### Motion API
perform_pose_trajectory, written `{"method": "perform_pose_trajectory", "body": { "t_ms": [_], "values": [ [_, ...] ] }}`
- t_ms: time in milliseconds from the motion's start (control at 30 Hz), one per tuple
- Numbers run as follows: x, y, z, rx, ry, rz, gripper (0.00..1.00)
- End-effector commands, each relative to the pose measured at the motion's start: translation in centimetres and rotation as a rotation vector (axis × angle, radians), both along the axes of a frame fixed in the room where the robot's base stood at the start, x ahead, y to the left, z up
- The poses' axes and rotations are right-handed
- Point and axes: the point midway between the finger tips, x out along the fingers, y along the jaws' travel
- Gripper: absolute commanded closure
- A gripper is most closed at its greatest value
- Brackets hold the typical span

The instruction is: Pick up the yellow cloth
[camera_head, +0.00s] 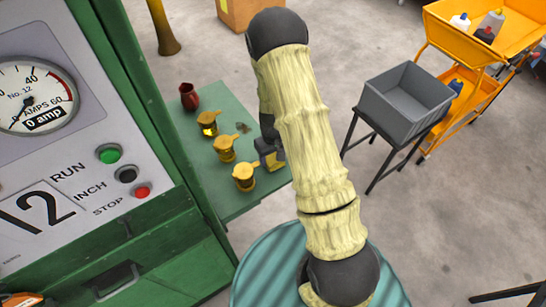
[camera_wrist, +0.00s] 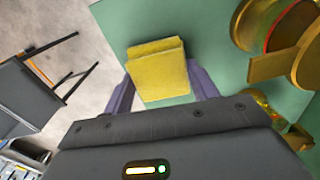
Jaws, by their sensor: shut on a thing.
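The yellow cloth (camera_wrist: 160,72) is a folded, block-like piece between the two fingers of my gripper (camera_wrist: 160,90) in the wrist view. My gripper is shut on it, with a finger at its left and right sides. In the head view the cloth (camera_head: 272,160) shows as a small yellow patch beside the dark wrist, at the right edge of the green table (camera_head: 224,102). My arm hides part of the gripper there. I cannot tell whether the cloth is touching the table.
Several brass lidded pots (camera_head: 244,177) stand left of the cloth. A dark red jug (camera_head: 189,96) is at the back. A green machine (camera_head: 150,235) stands at the left. A grey bin (camera_head: 405,98) on a stand and an orange cart (camera_head: 470,55) are at the right.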

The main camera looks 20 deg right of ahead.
Motion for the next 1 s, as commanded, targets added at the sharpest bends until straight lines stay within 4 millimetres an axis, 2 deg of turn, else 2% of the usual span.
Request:
{"method": "perform_pose_trajectory", "body": {
  "t_ms": [233, 633, 800, 1000],
  "values": [
    [0.1, 0.0, 2.3, -0.001, -0.006, 0.002, 0.64],
    [0.1, 0.0, 8.5, 0.000, -0.005, 0.001, 0.64],
    [0.0, 0.0, 9.6, -0.001, -0.001, 0.000, 0.64],
    [0.0, 0.0, 9.7, -0.001, 0.000, 0.000, 0.64]
  ]
}}
